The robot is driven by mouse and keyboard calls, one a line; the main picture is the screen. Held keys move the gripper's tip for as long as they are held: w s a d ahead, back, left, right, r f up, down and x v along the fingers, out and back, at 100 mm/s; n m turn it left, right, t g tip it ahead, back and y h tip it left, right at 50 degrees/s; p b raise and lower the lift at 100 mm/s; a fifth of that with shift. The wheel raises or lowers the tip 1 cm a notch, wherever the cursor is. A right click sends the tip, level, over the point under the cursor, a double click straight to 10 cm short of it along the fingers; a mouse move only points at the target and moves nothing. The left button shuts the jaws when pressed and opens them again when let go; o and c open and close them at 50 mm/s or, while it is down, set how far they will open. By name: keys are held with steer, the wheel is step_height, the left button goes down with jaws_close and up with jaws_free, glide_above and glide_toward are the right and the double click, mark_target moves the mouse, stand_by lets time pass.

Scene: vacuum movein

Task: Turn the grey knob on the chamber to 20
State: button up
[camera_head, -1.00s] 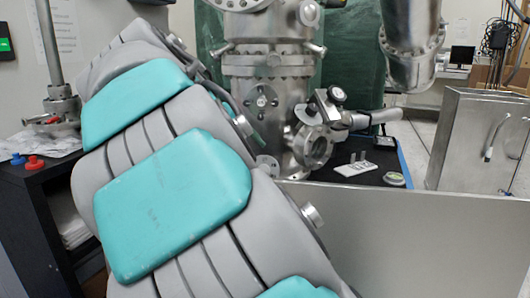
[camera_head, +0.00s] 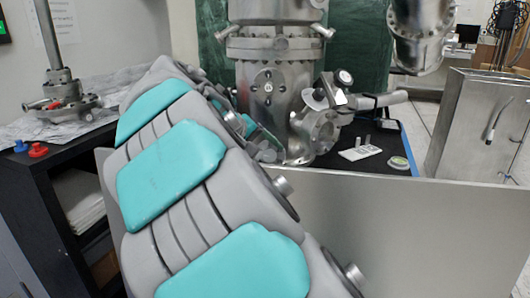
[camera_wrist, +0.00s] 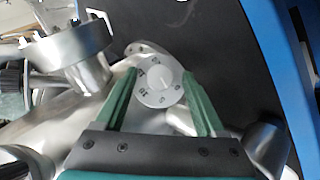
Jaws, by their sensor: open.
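The steel chamber (camera_head: 275,90) stands at the centre of the head view, with its side port facing right. In the wrist view the round grey knob (camera_wrist: 160,84) shows a pale dial with small dark numbers around its rim, too small to read surely. My gripper (camera_wrist: 158,74) is open, with one green finger on the left of the knob and one on the right. In the head view my arm hides the knob and most of the gripper.
A steel panel (camera_head: 400,235) stands in front at the right. A black table top (camera_head: 375,135) behind it holds a small white plate (camera_head: 360,153) and a round dish (camera_head: 399,163). A steel flange (camera_wrist: 80,50) and pipes lie close to the left finger.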

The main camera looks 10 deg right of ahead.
jaws_close()
stand_by(0.6)
